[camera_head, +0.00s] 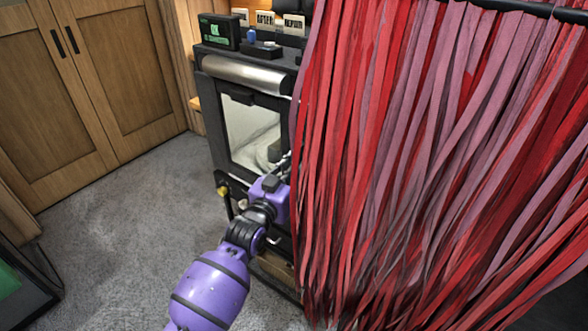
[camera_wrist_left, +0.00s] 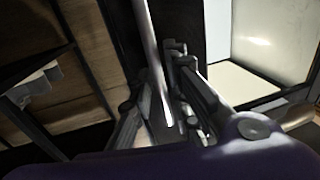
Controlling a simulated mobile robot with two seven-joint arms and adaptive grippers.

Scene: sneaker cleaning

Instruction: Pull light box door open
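The light box (camera_head: 213,118) is a black cabinet with a glazed front door (camera_head: 252,132), seen in the head view. Its door looks closed, and its lit white inside shows through the glass. My left gripper (camera_head: 284,170) is at the door's lower right, with its fingertips partly hidden by red strips. In the left wrist view, a slim metal bar (camera_wrist_left: 151,50), apparently the door handle, runs between the fingers of my left gripper (camera_wrist_left: 162,85). The fingers are close on both sides of it; whether they press on it is unclear. My right gripper is not in view.
A curtain of red and mauve strips (camera_head: 430,160) hangs over the right side, close to my left gripper. A metal roller (camera_head: 247,73) and small labelled items stand above the door. Wooden cupboards (camera_head: 60,90) are at the left. The grey carpet (camera_head: 130,215) is clear.

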